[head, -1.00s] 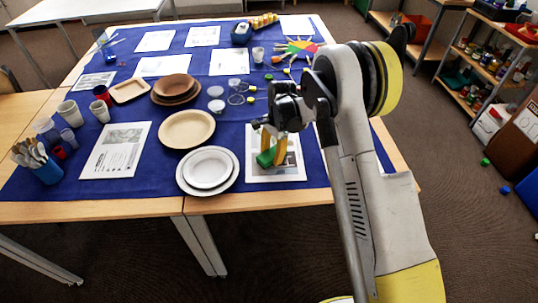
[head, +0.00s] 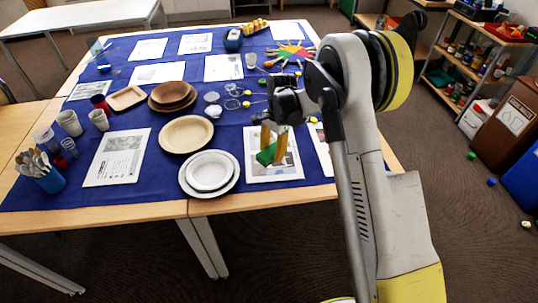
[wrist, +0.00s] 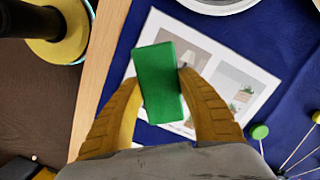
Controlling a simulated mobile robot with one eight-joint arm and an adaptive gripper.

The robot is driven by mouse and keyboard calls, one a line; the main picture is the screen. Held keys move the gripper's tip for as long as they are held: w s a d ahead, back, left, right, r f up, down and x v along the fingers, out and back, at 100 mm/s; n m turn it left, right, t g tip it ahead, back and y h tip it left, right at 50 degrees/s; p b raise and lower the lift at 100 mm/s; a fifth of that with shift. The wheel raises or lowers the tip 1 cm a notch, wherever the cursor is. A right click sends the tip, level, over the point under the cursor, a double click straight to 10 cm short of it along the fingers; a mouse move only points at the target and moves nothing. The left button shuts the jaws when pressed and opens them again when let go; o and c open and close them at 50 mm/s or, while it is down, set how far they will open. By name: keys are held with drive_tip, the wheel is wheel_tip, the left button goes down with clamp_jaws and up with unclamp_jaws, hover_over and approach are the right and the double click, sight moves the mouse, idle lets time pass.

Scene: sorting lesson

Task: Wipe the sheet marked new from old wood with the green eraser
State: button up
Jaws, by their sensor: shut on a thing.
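My gripper (head: 273,146) is shut on the green eraser (head: 266,155), a plain green block. In the wrist view the eraser (wrist: 158,80) sits between the two yellow fingers. It is over a white printed sheet (head: 284,173) near the table's front edge; I cannot tell whether it touches the paper. In the wrist view this sheet (wrist: 262,90) shows a picture with a lamp and one with plants, partly hidden by the eraser and fingers. Several other printed sheets lie on the blue cloth. No sheet's marking is readable, so I cannot tell which is new from old wood.
Stacked white plates (head: 209,172) stand just left of the sheet, with a tan plate (head: 187,134) behind. Another sheet (head: 117,157) lies farther left. Cups and a blue holder with cutlery (head: 48,178) stand at the left. Pins and a colourful fan (head: 290,53) lie behind my gripper.

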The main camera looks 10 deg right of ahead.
drive_tip(key=shift+r+p, duration=0.4)
drive_tip(key=shift+r, duration=0.7)
